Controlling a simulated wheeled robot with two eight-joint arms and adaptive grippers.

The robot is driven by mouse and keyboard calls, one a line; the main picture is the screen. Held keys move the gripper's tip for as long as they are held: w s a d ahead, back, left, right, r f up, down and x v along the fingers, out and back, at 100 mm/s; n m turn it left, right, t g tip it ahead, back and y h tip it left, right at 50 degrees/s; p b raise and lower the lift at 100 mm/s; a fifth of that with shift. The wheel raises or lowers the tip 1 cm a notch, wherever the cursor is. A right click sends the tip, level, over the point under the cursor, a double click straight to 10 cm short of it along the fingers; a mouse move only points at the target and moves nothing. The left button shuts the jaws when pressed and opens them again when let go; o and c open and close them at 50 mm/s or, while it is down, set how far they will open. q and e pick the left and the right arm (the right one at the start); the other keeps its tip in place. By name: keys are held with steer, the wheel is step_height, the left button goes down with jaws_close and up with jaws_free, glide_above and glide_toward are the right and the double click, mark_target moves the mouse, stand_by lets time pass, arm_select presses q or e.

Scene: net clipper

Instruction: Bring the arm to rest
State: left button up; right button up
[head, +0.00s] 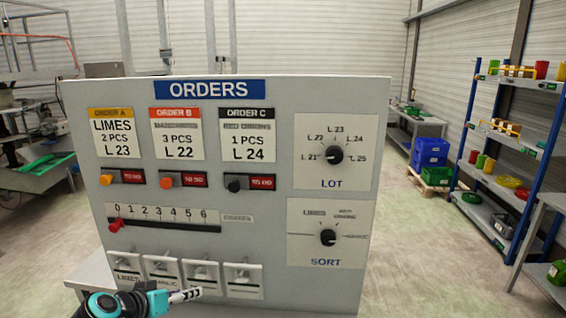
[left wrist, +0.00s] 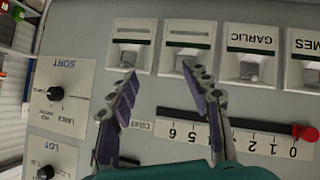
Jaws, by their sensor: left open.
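My left gripper (head: 186,295) is at the bottom left of the head view, low in front of the orders panel (head: 270,200), near its bottom row of switches (head: 162,268). In the left wrist view the gripper (left wrist: 160,72) has its two fingers spread, with nothing between them. Through the gap I see the grey panel (left wrist: 165,88), upside down, and part of the switch row (left wrist: 188,62). I cannot tell whether the fingers touch the panel. My right gripper is not in view.
The panel carries a red slider (head: 115,226) at 0, a LOT knob (head: 334,154) and a SORT knob (head: 328,237). Blue crates (head: 430,155) and a shelf rack (head: 500,150) stand at the right. The floor (head: 420,240) right of the panel is clear.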

arm_select(q)
steer(key=s+d+f+g+y+b, duration=0.1)
steer(key=s+d+f, duration=0.3)
steer(key=s, duration=0.5)
steer(key=s+d+f+g+y, duration=0.2)
steer(key=s+d+f, duration=0.2)
steer(key=s, duration=0.6)
step_height(320, 180, down, 3)
steer(key=shift+s+r+y+b, duration=0.15)
steer(key=shift+s+y+b, duration=0.15)
steer(key=shift+y+b, duration=0.1)
